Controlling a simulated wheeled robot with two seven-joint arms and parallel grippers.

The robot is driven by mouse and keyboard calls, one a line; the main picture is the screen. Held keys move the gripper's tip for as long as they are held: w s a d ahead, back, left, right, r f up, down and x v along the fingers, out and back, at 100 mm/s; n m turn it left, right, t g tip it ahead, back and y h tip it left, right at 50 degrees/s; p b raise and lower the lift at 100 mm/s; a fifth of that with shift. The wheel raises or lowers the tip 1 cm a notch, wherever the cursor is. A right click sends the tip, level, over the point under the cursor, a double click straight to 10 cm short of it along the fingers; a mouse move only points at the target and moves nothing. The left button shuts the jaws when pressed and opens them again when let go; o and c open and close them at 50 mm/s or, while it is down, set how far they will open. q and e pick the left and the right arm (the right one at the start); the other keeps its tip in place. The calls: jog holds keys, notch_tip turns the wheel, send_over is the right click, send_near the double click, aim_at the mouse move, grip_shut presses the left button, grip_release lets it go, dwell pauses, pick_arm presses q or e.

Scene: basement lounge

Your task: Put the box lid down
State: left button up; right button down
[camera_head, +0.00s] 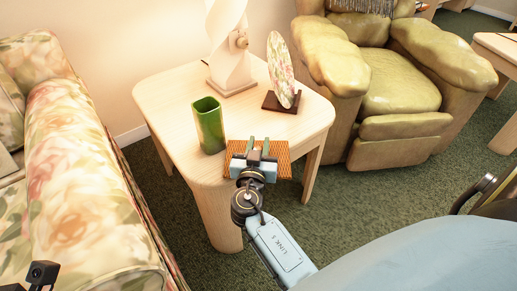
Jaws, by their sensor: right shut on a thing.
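My right gripper (259,147) is shut on an orange-brown, ribbed flat piece, the box lid (279,151). It holds the lid over the front right edge of the pale wooden side table (165,98). The gripper covers the middle of the lid, and I cannot tell whether the lid touches the table. No box shows apart from the lid. A small dark part, perhaps of my left arm, shows at the bottom left corner; no left fingers are visible.
A green vase (209,126) stands just left of and behind the lid. Behind are a floral oval plaque (281,70) on a dark base and a white twisted lamp (228,45). A floral sofa (85,185) is at left, a green armchair (400,80) at right. The table's left part is clear.

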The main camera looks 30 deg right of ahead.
jog(key=shift+f, duration=0.25)
jog(key=c, duration=1.1)
grip_release()
jog(key=shift+c, duration=0.2)
jog(key=shift+r, duration=0.15)
